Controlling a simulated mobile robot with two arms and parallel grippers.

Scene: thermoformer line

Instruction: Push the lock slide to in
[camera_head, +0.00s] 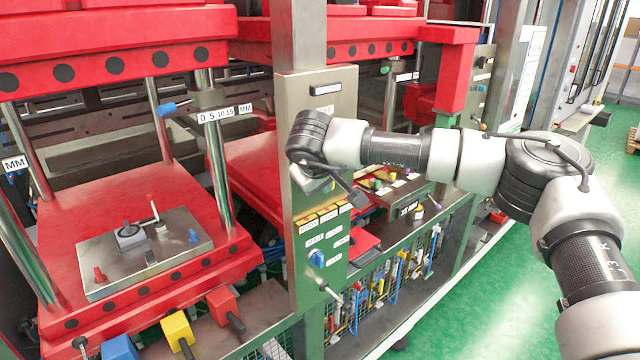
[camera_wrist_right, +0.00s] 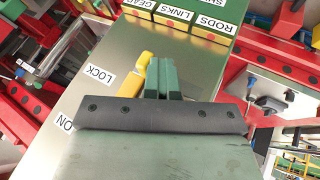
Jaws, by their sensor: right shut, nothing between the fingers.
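The yellow lock slide (camera_wrist_right: 131,83) sits on the steel front panel (camera_wrist_right: 75,105), beside the white LOCK label (camera_wrist_right: 98,77) in the right wrist view. Its rounded yellow end (camera_wrist_right: 147,57) shows at the top. My right gripper (camera_wrist_right: 163,76) is shut, with its green fingers together and empty, just to the right of the slide. I cannot tell whether they touch it. The dark gripper body hides the slide's lower end. In the head view my right wrist and gripper are in front of the panel's upper half and cover the slide. My left gripper is out of view.
Yellow tabs with labels, including RODS (camera_wrist_right: 234,13) and LINKS (camera_wrist_right: 174,13), line the panel near the fingers. A blue knob (camera_head: 317,259) is lower on the panel. A red press bed with a steel plate (camera_head: 150,252) stands at left. Green floor (camera_head: 480,290) is open at right.

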